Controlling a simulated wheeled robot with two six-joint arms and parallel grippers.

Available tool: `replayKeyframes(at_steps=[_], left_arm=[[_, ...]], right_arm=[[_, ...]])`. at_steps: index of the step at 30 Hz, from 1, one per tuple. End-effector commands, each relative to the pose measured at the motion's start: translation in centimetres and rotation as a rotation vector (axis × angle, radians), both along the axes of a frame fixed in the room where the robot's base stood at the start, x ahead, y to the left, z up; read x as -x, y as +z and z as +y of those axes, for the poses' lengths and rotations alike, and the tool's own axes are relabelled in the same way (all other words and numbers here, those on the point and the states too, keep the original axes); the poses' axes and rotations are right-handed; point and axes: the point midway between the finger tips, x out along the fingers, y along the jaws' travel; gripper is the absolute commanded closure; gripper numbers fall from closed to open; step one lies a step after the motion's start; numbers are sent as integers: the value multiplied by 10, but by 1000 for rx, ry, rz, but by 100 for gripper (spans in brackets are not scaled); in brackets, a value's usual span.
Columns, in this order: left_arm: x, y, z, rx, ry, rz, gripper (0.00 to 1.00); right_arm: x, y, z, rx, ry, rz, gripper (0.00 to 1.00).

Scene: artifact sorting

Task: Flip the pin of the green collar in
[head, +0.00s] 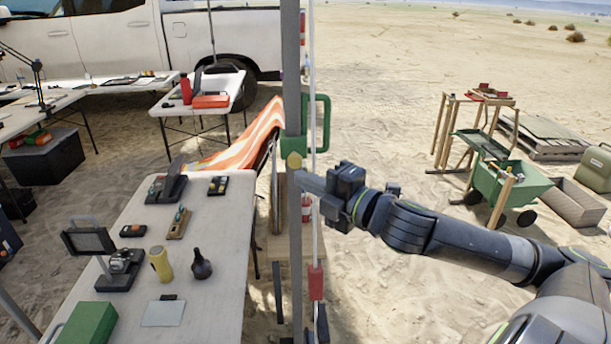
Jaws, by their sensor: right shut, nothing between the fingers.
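The green collar (291,146) sits around the grey upright pole (292,60), with a green loop handle on its right side. A small yellow piece (294,160), which looks like the pin, shows at the collar's lower front. I cannot tell how far in it sits. My right gripper (300,178) comes in from the right, shut and empty, with its fingertips at the pole just below the yellow piece. Whether they touch it I cannot tell. My left gripper is not in view.
A white table (215,240) with small artifacts and tools stands left of the pole. A thin rod with a red block (316,283) hangs right of it. A green cart (510,188) stands farther right on open sand.

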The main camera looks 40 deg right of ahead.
Motion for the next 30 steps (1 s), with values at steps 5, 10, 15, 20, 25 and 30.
replayKeyframes(at_steps=[5,10,15,20,25,30], left_arm=[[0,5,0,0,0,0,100],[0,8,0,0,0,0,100],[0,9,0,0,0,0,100],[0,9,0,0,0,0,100],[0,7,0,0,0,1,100],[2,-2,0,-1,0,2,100]], right_arm=[[-20,2,-10,-3,0,1,100],[-32,1,-17,-2,2,0,100],[-36,0,-20,0,3,0,100],[-36,0,-20,0,3,0,100],[-37,-1,-20,1,3,0,100],[-45,-2,-25,2,2,0,100]])
